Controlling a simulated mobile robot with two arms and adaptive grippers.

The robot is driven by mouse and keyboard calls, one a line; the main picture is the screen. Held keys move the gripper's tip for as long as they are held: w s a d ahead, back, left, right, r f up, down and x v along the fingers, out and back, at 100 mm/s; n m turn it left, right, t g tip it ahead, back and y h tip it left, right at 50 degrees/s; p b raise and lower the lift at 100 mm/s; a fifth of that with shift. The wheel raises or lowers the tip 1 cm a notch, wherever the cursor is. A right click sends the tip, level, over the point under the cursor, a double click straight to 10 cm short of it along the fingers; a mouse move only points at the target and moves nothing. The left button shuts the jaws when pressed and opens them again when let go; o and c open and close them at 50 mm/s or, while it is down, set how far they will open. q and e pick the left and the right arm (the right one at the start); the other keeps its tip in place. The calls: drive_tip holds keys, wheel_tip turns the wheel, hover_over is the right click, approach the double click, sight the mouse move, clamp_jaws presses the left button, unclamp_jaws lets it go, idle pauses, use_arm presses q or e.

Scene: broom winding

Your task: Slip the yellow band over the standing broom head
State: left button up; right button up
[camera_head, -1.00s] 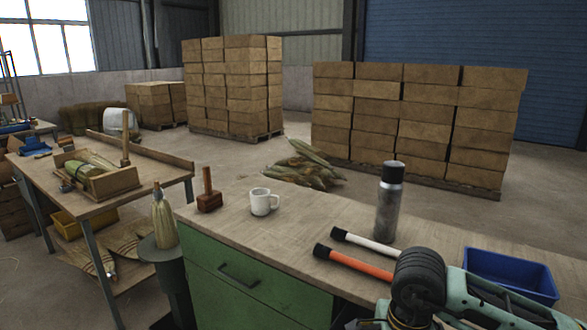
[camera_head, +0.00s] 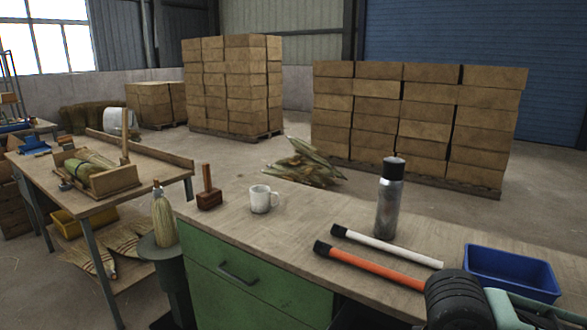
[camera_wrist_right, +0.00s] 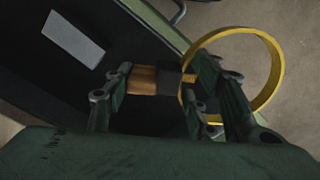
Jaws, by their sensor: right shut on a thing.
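The standing broom head (camera_head: 163,217), a pale straw bundle with a dark tip, stands upright on a round grey stand (camera_head: 160,248) left of the green bench. The yellow band (camera_wrist_right: 278,72) is a thin ring in the right wrist view. Most of the ring sticks out past the right finger. In the head view only part of my right arm shows at the bottom right; its gripper and the band are out of frame. My left gripper is not in view.
The bench top (camera_head: 300,222) holds a mallet (camera_head: 208,190), a white mug (camera_head: 260,199), a grey bottle (camera_head: 389,205), white and orange-handled tools (camera_head: 375,267) and a blue bin (camera_head: 510,272). A wooden table (camera_head: 125,182) stands left of the broom stand.

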idle(0.5)
drive_tip(key=shift+w+a+f+m, duration=0.1)
drive_tip(key=shift+w+m, duration=0.25)
drive_tip(key=shift+m, duration=0.45)
drive_tip(key=w+a+f+n, duration=0.2)
drive_tip(key=w+f+n, duration=0.2)
drive_tip(key=n, duration=1.1)
drive_tip(key=w+a+f+n, duration=0.2)
drive_tip(key=w+f+n, duration=0.2)
drive_tip(key=w+n, duration=0.5)
drive_tip(key=n, duration=0.7)
drive_tip(key=shift+f, duration=0.4)
